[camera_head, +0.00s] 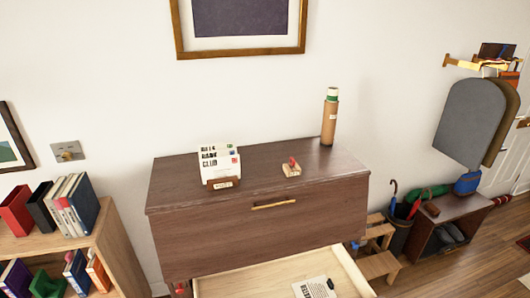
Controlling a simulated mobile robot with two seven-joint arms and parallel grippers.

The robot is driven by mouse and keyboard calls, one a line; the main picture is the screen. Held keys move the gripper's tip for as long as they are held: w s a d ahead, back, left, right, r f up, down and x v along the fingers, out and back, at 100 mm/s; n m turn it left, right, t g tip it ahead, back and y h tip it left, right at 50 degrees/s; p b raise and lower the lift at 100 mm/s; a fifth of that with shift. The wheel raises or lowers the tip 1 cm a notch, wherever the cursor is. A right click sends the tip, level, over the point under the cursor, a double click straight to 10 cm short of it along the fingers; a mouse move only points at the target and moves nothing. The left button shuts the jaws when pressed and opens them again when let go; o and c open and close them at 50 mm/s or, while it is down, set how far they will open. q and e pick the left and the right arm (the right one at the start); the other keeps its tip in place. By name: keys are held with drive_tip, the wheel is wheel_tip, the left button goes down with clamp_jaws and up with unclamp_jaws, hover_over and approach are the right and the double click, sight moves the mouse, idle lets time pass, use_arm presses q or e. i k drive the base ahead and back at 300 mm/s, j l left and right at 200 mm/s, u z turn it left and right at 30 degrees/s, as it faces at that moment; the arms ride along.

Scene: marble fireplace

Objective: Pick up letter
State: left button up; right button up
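A white letter with dark print (314,288) lies inside the open drawer (256,280) at the bottom of the view, its lower edge close to the picture's edge. More white letters with black print (218,163) stand upright in a small brown holder (222,184) on top of the dark wooden dresser (260,159). Neither of my grippers shows in the head view.
A stamp with a red handle (291,167) and a tall brown tube with a green top (330,117) stand on the dresser. A bookshelf (107,245) is at left. A small wooden step stool (377,262), an umbrella stand (399,232) and a low shelf (449,222) are at right.

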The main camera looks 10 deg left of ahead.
sight(217, 167)
drive_tip(key=i+j+u, duration=0.15)
drive_tip(key=i+u, duration=0.25)
drive_tip(key=i, duration=0.15)
drive_tip(key=i+u, duration=0.35)
drive_tip(key=i, duration=0.2)
drive_tip(key=i+l+u, duration=0.15)
drive_tip(key=i+u, duration=0.25)
drive_tip(key=i, duration=0.15)
drive_tip(key=i+l+u, duration=0.4)
drive_tip(key=i, duration=0.15)
